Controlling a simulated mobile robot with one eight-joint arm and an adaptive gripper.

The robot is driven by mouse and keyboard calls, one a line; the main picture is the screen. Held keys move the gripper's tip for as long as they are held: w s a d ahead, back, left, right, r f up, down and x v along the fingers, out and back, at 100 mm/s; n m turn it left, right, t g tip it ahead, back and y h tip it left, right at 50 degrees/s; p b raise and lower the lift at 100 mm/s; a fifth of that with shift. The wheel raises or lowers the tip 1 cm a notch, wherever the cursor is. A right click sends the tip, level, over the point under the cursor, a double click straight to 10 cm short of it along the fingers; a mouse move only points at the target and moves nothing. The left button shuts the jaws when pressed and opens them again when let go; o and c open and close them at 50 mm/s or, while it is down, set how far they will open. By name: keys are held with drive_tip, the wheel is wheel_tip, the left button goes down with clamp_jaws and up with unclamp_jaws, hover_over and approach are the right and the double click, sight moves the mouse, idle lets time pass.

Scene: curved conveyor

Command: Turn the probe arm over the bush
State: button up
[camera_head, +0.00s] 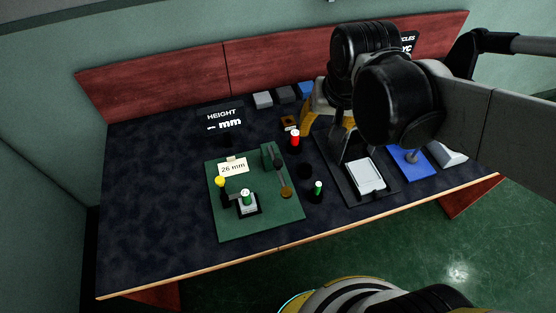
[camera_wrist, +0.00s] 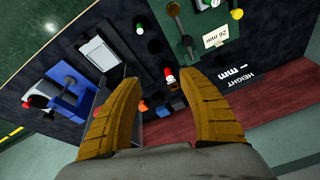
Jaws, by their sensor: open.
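On a green plate (camera_head: 230,227) in the head view, a bush with a green top (camera_head: 246,196) stands upright in a grey block at the front. A dark-knobbed probe arm (camera_head: 281,174) slants from a green upright to a brass disc at the plate's right, apart from the bush. The plate lies at the top of the wrist view, with a dark lever (camera_wrist: 187,42) on it; the bush is largely cut off there. My gripper (camera_wrist: 165,84) is open and empty, its yellow fingers wide apart. In the head view it is right of the plate, partly hidden by my arm.
A yellow-knobbed post (camera_head: 220,183) and a "26 mm" card (camera_head: 233,167) are on the plate. A red-topped piece (camera_head: 295,139) and a green-topped piece (camera_head: 318,190) stand to its right. A black tray (camera_head: 383,193) and a blue stand (camera_head: 421,171) lie further right. The table's left is clear.

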sight(278, 162)
drive_tip(key=w+a+f+m+g, duration=0.1)
drive_tip(key=w+a+f+g, duration=0.35)
drive_tip(key=a+f, duration=0.4)
drive_tip(key=shift+t+h, duration=0.3)
drive_tip(key=shift+t, duration=0.15)
drive_tip(key=f+b, duration=0.1)
drive_tip(key=f, duration=0.2)
drive_tip(key=f+b, duration=0.1)
drive_tip(key=f, duration=0.3)
drive_tip(key=f+b, duration=0.2)
drive_tip(key=f, duration=0.1)
drive_tip(key=shift+w+a+f, duration=0.3)
drive_tip(key=shift+w+f, duration=0.05)
drive_tip(key=shift+f, duration=0.05)
clamp_jaws()
